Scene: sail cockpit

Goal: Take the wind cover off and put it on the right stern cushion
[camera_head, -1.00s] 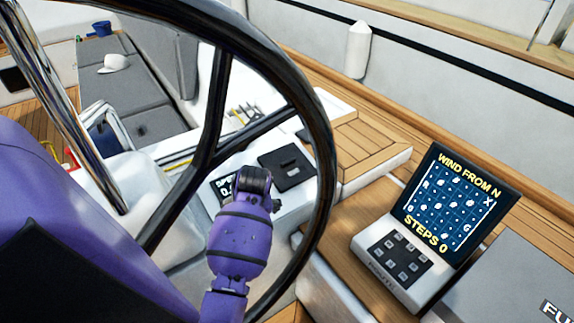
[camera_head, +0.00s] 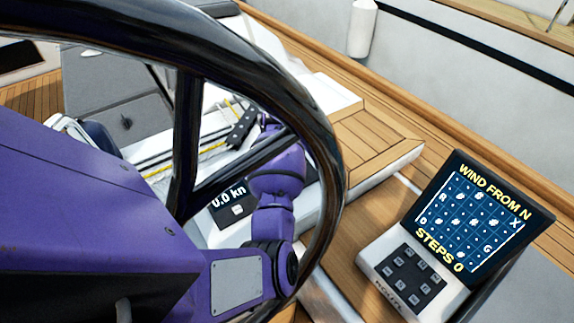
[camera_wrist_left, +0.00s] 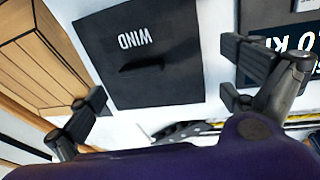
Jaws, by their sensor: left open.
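The wind cover (camera_wrist_left: 140,55) is a dark square plate marked WIND with a small raised bar handle. In the left wrist view it lies flat on the white console. My left gripper (camera_wrist_left: 165,80) is open and empty, its two fingers apart on either side of the cover's near part, apparently above it. In the head view my purple left wrist and the wheel hide the cover and fingertips. My right gripper is not in view. A grey cushion (camera_head: 112,88) lies at the left in the head view; I cannot tell whether it is the right stern cushion.
The black steering wheel (camera_head: 318,140) crosses in front of my left arm. A speed display (camera_head: 230,198) sits beside the cover. A route device (camera_head: 462,225) with a lit screen and keypad stands at the right. A wooden seat (camera_head: 365,140) and several lines with black fittings (camera_head: 242,130) are nearby.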

